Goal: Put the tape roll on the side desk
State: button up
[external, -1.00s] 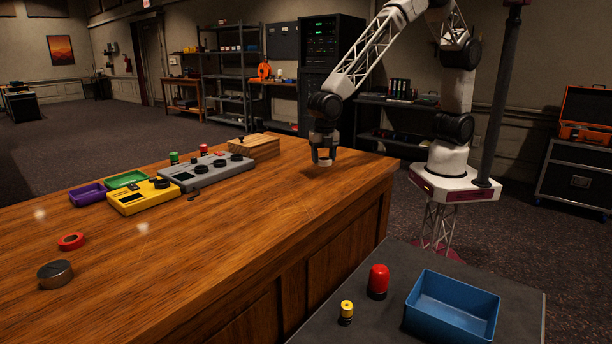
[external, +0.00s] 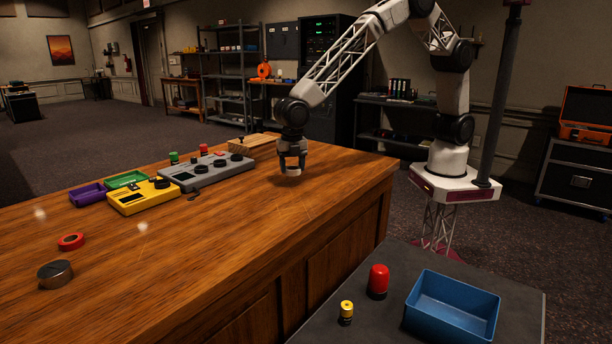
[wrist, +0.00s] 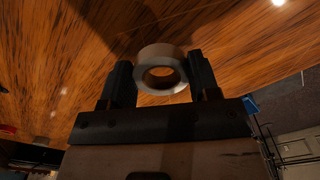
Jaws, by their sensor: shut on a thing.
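The pale tape roll (wrist: 144,58) is between the two fingers of my gripper (wrist: 160,75) in the wrist view, with its round hole showing. In the external view my gripper (external: 291,166) is shut on the tape roll (external: 292,172) and holds it just above the wooden desk, right of the grey mixer. The gap below the roll is small and hard to judge. The dark side desk (external: 385,322) is at the front right, well away from the gripper.
On the side desk stand a blue bin (external: 450,318), a red capped cylinder (external: 378,280) and a small yellow one (external: 346,311). The wooden desk holds a grey mixer (external: 208,173), a yellow device (external: 143,198), a red ring (external: 71,242) and a dark round tin (external: 55,274).

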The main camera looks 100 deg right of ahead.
aim_at(292, 183)
jog(key=shift+w, duration=0.2)
jog(key=shift+f, duration=1.75)
jog(key=shift+f, duration=0.1)
jog(key=o, duration=0.9)
notch_tip(292, 183, up, 12)
